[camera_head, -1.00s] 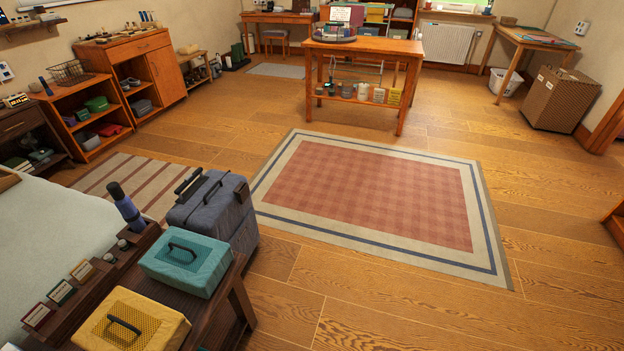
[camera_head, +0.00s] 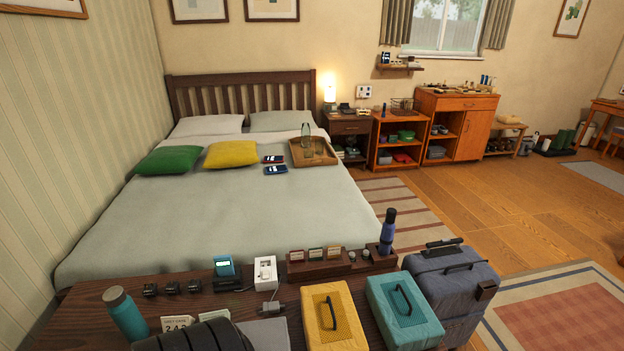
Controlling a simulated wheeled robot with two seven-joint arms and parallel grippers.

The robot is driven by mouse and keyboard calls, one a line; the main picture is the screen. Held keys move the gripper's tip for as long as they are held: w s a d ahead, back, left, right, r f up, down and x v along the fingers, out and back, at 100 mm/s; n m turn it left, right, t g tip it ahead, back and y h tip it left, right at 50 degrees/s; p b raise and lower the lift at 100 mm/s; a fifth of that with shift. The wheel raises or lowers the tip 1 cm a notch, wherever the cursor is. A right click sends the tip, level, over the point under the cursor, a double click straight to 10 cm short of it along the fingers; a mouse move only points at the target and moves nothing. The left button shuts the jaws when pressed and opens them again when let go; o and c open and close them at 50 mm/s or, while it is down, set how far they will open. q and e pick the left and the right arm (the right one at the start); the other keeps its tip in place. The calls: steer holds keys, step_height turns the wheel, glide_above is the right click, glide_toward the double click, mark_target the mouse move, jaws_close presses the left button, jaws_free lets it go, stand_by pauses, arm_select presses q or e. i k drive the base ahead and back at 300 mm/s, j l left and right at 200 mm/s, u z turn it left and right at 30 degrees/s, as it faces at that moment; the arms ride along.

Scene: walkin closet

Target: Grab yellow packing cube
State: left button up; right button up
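The yellow packing cube (camera_head: 349,326) lies on the dark wooden bench (camera_head: 88,313) at the bottom middle of the head view. It has a mesh top and a dark carry handle, and its near end runs close to the picture's lower edge. A teal packing cube (camera_head: 421,322) of the same kind lies just to its right. Neither of my grippers shows in the view.
A grey-blue suitcase (camera_head: 464,285) stands right of the teal cube. A teal bottle (camera_head: 124,313), a dark rolled item (camera_head: 200,338) and small devices crowd the bench's left part. The bed (camera_head: 230,215) lies behind. Floor (camera_head: 510,225) is open at right.

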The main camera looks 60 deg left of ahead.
mark_target(330, 322)
steer(key=u, duration=1.9)
